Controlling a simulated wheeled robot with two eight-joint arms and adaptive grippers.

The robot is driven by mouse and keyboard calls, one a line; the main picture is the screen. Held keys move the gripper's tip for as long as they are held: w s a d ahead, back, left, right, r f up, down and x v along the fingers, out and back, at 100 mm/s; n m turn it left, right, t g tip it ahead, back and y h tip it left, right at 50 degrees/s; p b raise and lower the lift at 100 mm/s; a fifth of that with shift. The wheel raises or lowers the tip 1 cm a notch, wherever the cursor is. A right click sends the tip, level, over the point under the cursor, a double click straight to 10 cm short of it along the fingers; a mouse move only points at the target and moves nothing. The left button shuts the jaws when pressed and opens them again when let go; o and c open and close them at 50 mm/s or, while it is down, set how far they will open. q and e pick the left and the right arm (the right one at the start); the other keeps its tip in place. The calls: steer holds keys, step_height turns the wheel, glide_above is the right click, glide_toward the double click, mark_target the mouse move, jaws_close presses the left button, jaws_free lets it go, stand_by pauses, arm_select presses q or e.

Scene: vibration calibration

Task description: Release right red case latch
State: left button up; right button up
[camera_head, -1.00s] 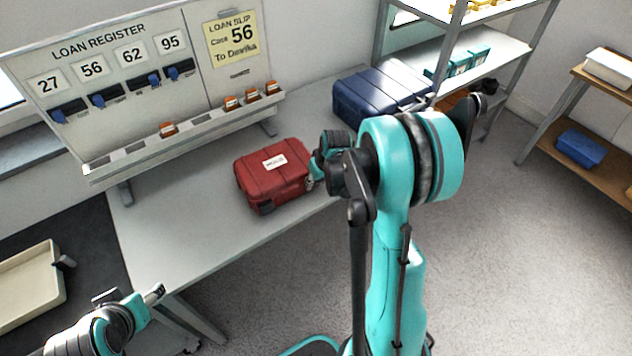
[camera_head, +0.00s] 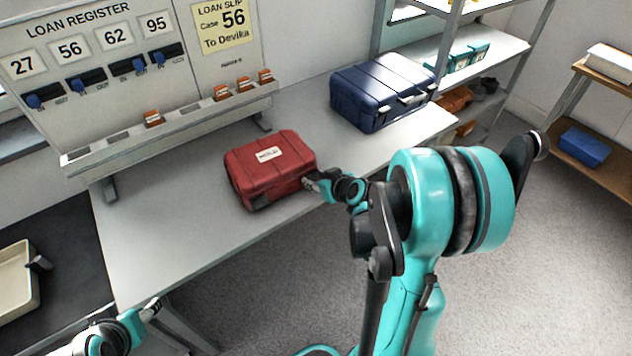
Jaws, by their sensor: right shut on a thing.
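The red case (camera_head: 262,178) lies closed on the grey table, with a white label on its lid. My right gripper (camera_head: 312,184) is at the case's right front side, touching or very close to it. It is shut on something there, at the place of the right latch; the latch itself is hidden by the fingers. My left gripper (camera_head: 150,309) is at the bottom left, below the table's front edge and away from the case. Its fingertips are too small to read.
A blue case (camera_head: 378,92) stands at the table's back right. The loan register board (camera_head: 110,75) with orange tags stands behind the red case. A cream tray (camera_head: 18,285) is at far left. The table (camera_head: 160,235) is bare left of the red case.

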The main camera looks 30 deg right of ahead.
stand_by(0.4)
steer(key=o, duration=1.2)
steer(key=shift+c, duration=0.2)
steer(key=v, duration=1.2)
steer(key=shift+f, duration=0.1)
steer(key=s+a+g, duration=0.2)
steer(key=s+a, duration=0.1)
steer(key=a, duration=0.5)
steer(key=s+a+g, duration=0.2)
steer(key=s+a, duration=0.2)
steer(key=a, duration=0.4)
steer(key=shift+s+r, duration=0.25)
steer(key=shift+s, duration=0.05)
